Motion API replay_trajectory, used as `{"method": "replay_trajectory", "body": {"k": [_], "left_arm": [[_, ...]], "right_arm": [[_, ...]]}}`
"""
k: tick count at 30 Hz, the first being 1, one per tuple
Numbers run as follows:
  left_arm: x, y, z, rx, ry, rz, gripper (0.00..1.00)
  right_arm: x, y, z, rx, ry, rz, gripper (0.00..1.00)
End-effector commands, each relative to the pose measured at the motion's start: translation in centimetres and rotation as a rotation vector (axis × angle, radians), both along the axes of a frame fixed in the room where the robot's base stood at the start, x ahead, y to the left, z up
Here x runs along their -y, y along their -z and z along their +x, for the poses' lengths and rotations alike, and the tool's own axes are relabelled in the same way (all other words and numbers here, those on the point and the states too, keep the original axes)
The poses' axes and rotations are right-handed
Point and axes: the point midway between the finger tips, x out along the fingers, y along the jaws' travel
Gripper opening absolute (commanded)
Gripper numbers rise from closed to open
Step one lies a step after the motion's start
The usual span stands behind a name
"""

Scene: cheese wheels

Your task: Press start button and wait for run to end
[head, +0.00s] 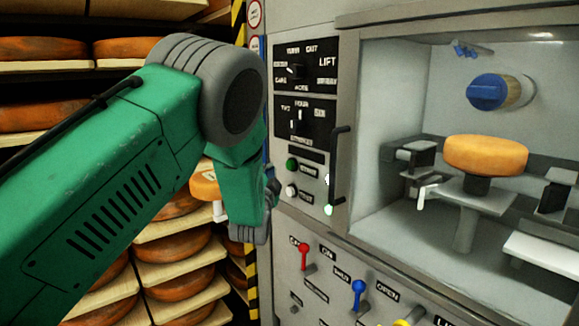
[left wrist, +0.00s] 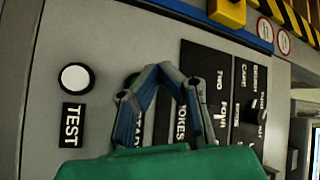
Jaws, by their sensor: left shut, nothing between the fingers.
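The green start button (head: 292,164) is on the grey control panel, with a white button (head: 291,191) below it. In the left wrist view the white button (left wrist: 75,78) has a TEST label, and the green button (left wrist: 131,80) is mostly hidden behind my fingers. My left gripper (head: 271,188) is just left of the buttons in the head view. In the left wrist view my left gripper (left wrist: 160,72) is shut and empty, its fingertips meeting over the panel close to the green button. I cannot tell whether they touch it. My right gripper is in neither view.
A black handle (head: 337,165) stands out right of the buttons. An open chamber holds an orange cheese wheel (head: 487,155) on a stand. Red (head: 305,255) and blue (head: 358,292) levers stick out below. Shelves of cheese wheels (head: 180,275) fill the left.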

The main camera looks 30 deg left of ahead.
Motion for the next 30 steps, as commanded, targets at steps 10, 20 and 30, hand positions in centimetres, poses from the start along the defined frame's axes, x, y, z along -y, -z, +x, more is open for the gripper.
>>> {"method": "replay_trajectory", "body": {"k": [10,20,30], "left_arm": [[-0.8,0.0,-1.9,0.0,0.0,-0.001,0.0],[-0.8,0.0,-1.9,0.0,0.0,-0.001,0.0],[-0.7,0.4,-1.9,-0.008,0.002,-0.007,0.0]], "right_arm": [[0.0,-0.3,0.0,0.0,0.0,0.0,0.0],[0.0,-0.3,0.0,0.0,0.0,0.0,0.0],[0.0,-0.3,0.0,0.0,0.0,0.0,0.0]]}}
